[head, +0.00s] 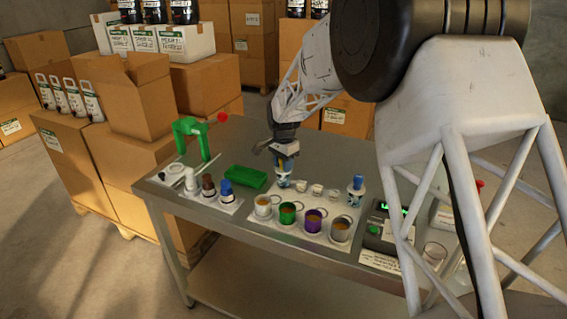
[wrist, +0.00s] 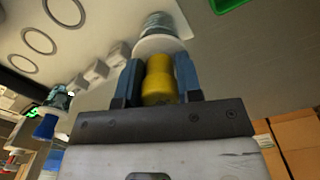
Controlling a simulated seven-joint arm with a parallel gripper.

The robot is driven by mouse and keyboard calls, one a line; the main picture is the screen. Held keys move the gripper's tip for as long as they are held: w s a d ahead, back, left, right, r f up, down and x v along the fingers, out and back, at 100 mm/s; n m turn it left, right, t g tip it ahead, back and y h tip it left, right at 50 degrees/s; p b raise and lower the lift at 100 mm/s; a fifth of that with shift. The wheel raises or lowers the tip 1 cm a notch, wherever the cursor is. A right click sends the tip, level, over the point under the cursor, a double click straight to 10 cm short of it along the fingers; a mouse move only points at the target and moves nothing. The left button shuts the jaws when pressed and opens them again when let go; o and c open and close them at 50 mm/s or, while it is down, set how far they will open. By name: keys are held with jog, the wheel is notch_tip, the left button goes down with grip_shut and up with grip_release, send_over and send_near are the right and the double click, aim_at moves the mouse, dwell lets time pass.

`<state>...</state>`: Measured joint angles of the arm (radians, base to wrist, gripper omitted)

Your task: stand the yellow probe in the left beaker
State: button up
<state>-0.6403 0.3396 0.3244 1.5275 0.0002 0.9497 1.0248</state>
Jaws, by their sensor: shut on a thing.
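My gripper (wrist: 158,82) is shut on the yellow probe (wrist: 158,78), whose yellow grip sits between the two blue fingers. The left beaker (wrist: 158,22) is straight beyond the fingertips in the wrist view, and the probe lines up with its mouth. The probe's lower end is hidden there, so I cannot tell how deep it reaches. In the head view my gripper (head: 284,150) is directly above the left beaker (head: 284,183), at the back left of the white mat. The right beaker (head: 355,200) holds a blue-topped probe (head: 357,183).
Several small white cups (head: 316,189) stand between the beakers. Several pots with coloured contents (head: 313,220) line the mat's front. A green tray (head: 246,177), bottles (head: 226,190) and a green stand (head: 190,127) are at left. A device with a display (head: 385,212) is at right.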

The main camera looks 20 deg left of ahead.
jog(key=shift+f, duration=0.15)
jog(key=o, duration=0.7)
jog(key=shift+r, duration=5.5)
jog(key=shift+r, duration=0.15)
jog(key=shift+r, duration=4.35)
